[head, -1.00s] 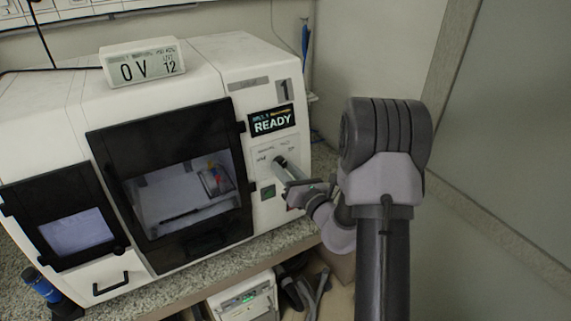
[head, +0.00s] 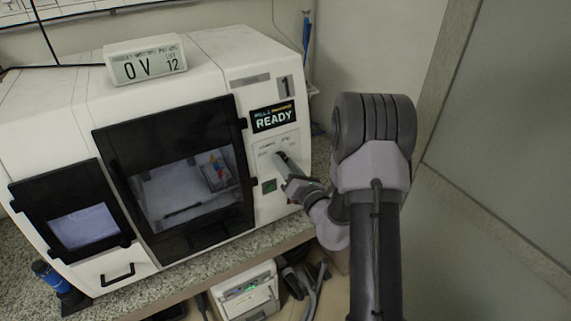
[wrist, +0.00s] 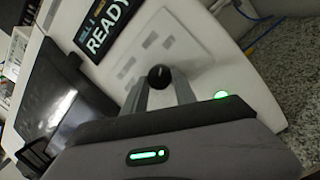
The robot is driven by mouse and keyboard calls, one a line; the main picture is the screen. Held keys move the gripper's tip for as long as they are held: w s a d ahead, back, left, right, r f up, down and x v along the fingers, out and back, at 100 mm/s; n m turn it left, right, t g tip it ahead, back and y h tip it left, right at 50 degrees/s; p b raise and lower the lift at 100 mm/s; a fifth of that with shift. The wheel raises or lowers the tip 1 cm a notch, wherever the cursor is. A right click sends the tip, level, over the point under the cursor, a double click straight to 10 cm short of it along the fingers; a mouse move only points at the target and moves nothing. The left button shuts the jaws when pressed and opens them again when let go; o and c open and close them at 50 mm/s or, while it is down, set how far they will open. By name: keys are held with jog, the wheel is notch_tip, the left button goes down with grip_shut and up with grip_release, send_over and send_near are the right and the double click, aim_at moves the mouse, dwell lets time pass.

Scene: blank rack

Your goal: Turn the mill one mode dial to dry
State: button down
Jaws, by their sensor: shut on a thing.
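The mill, marked 1 (head: 213,52), is a white machine with a lit READY display (head: 272,117). The READY display also shows at the top of the wrist view (wrist: 105,25). The mode dial (wrist: 159,75) is a small dark round knob on the light panel below the display. My gripper (wrist: 160,90) is shut on the dial, one finger on each side of it. The panel labels are too blurred to read, so I cannot tell the dial's setting.
A dark-framed window (head: 178,170) is left of the panel. A green button (head: 269,186) sits below the dial area and glows in the wrist view (wrist: 220,95). A white box reading 0 V (head: 146,62) stands on top. A grey wall (head: 515,130) is at right.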

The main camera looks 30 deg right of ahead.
jog(key=c, duration=1)
grip_release()
jog(key=s+p, duration=0.5)
jog(key=s, duration=1.2)
jog(key=shift+s+f, duration=0.2)
jog(key=shift+f, duration=0.1)
jog(key=shift+d, duration=0.1)
